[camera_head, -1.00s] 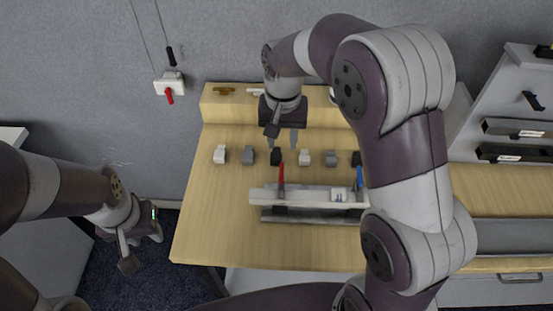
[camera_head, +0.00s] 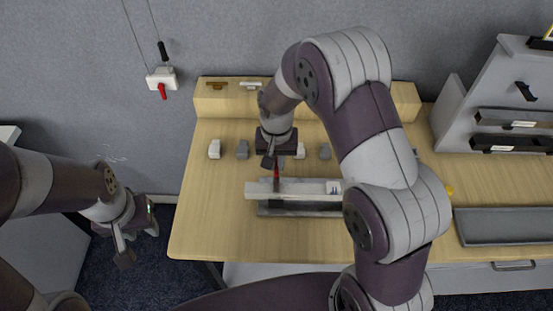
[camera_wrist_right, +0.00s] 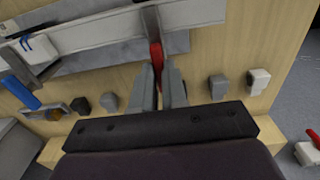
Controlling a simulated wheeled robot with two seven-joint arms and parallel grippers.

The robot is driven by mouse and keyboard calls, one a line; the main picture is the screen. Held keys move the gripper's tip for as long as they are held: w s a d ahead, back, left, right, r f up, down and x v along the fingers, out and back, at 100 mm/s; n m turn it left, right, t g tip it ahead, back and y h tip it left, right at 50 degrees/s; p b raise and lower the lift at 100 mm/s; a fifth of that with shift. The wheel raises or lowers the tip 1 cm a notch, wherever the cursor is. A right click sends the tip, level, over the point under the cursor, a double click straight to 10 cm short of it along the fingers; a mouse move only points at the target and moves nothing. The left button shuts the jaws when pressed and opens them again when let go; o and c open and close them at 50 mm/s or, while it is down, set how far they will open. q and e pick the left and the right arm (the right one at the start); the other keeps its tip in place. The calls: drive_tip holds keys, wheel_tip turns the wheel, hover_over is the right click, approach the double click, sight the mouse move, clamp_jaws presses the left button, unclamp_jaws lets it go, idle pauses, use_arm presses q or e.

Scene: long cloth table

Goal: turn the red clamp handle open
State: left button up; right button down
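The red clamp handle (camera_head: 276,172) stands up from a pale bar clamp (camera_head: 310,188) in the middle of the wooden table. It also shows in the wrist view (camera_wrist_right: 156,56). My right gripper (camera_head: 275,165) reaches down over it, with one finger on each side near its end. In the wrist view its fingers (camera_wrist_right: 158,75) are close together around the handle, which lies between the tips; the gripper looks shut on it. My left gripper (camera_head: 136,238) is open and empty, off the table at the left.
A blue handle (camera_wrist_right: 20,92) stands farther along the clamp. Several small blocks (camera_head: 243,149) stand in a row behind it. A wall box (camera_head: 162,79) with a red lever hangs at the back left. A grey tray (camera_head: 500,228) and a rack are at the right. The table's left front is clear.

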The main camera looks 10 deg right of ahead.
drive_tip(key=shift+r, duration=0.1)
drive_tip(key=m+p, duration=0.1)
drive_tip(key=m, duration=0.7)
drive_tip(key=shift+p, duration=0.4)
drive_tip(key=m, duration=0.5)
drive_tip(key=shift+m+p, duration=0.35)
drive_tip(key=shift+m, duration=0.05)
drive_tip(key=shift+w+r+m, duration=0.1)
drive_tip(key=shift+m, duration=1.9)
drive_tip(key=c, duration=1.4)
unclamp_jaws()
drive_tip(key=shift+o, duration=1.2)
